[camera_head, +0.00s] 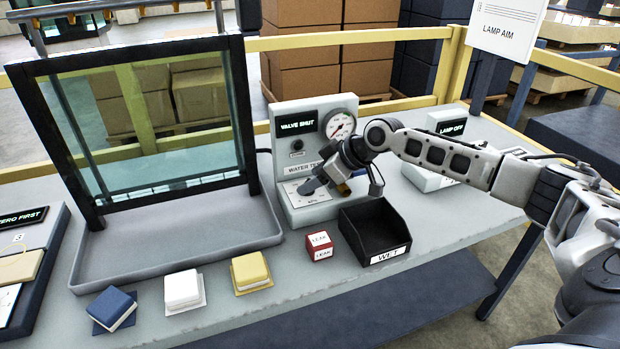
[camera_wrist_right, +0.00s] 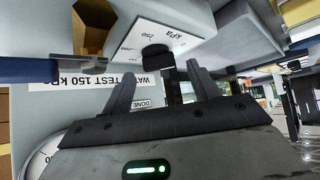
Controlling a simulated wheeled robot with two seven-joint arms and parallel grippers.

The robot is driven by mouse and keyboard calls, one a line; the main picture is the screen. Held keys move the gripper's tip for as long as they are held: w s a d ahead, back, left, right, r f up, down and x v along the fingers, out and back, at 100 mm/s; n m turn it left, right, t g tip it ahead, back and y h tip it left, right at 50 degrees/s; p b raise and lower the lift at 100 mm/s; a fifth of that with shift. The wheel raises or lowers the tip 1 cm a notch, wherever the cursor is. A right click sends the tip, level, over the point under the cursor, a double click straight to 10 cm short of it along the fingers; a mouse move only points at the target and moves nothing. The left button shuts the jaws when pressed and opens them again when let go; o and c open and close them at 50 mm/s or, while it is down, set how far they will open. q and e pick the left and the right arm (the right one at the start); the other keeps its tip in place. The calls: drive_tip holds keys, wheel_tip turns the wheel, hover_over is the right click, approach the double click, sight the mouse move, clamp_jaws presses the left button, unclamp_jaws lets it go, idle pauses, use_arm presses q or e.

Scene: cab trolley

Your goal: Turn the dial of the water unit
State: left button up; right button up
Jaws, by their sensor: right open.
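The water unit (camera_head: 283,128) is a pale grey box on the bench with a display reading VALVE SHUT (camera_head: 297,121) and a round gauge (camera_head: 339,125). Its dial (camera_wrist_right: 157,57) is a black knob on a white plate marked in kPa, seen in the wrist view. In the head view my right gripper (camera_head: 314,187) covers the dial. In the wrist view my right gripper (camera_wrist_right: 161,80) is open, its fingers on either side of the dial; I cannot tell whether they touch it. A brass part (camera_wrist_right: 94,28) sits beside the dial plate. My left gripper is not in view.
A black bin marked WET (camera_head: 372,232) and a red LEAK cube (camera_head: 319,245) stand in front of the unit. A glass pane in a dark frame (camera_head: 243,110) stands in a grey tray (camera_head: 185,272) to the left. A LAMP OFF unit (camera_head: 451,127) is behind my arm.

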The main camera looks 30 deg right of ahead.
drive_tip(key=shift+x, duration=0.9)
